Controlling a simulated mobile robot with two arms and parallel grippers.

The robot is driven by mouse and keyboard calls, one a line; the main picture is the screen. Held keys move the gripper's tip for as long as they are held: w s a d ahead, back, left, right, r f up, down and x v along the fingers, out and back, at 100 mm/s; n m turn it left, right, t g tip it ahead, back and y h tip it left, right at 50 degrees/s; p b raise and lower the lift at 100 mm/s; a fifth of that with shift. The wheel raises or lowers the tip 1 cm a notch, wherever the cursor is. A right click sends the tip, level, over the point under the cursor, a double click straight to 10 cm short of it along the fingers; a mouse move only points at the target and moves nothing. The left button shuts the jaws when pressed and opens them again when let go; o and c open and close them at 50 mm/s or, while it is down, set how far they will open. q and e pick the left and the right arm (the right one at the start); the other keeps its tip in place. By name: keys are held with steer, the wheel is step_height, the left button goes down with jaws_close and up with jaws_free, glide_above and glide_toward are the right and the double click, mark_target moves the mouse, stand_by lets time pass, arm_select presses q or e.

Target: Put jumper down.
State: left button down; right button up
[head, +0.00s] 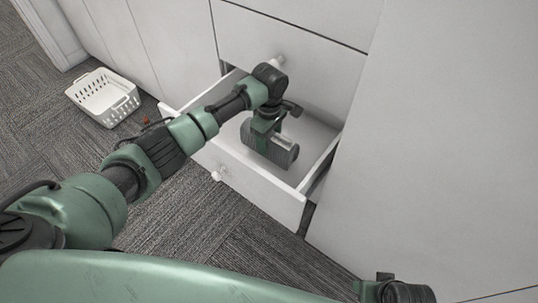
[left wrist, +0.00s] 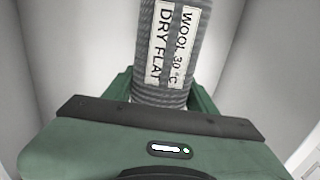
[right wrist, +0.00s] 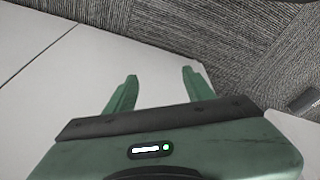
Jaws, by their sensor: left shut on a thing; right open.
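The jumper (head: 285,151) is a grey ribbed knit bundle inside the open drawer (head: 262,187). My left gripper (head: 263,140) reaches down into the drawer and is shut on the jumper. In the left wrist view the jumper (left wrist: 145,60) stands between the green fingers, with a white label reading "WOOL 30°C DRY FLAT". I cannot tell whether it touches the drawer floor. My right gripper (right wrist: 158,90) is open and empty, over white cabinet panels and carpet in the right wrist view.
A white plastic basket (head: 104,97) stands on the grey carpet at the left, with a small red thing (head: 146,121) near it. The drawer has bare floor (head: 312,130) right of the jumper. White cabinet fronts (head: 430,150) rise behind and at the right.

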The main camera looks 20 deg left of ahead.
mark_target(269, 151)
arm_select(q)
step_height(269, 151, down, 3)
steer(key=shift+r, duration=0.15)
steer(key=shift+f+b, duration=0.85)
steer(key=shift+f, duration=0.8)
arm_select(e)
steer(key=v, duration=0.7)
steer(key=shift+w+r+t, duration=0.25)
steer(key=shift+r+t, duration=0.05)
steer(key=shift+r, duration=0.15)
steer(key=shift+d, duration=0.1)
arm_select(q)
steer(key=shift+c, duration=2.4)
jaws_free()
steer(key=shift+f, duration=0.2)
steer(key=shift+r, duration=0.1)
steer(key=shift+r, duration=0.3)
step_height(269, 151, up, 5)
steer(key=shift+r+p, duration=0.1)
steer(key=shift+p, duration=1.1)
step_height(269, 151, up, 6)
steer(key=shift+r+p, duration=0.2)
steer(key=shift+p, duration=0.65)
arm_select(e)
step_height(269, 151, down, 14)
steer(key=g, duration=0.1)
steer(key=shift+w+f, duration=0.2)
steer(key=shift+f, duration=0.05)
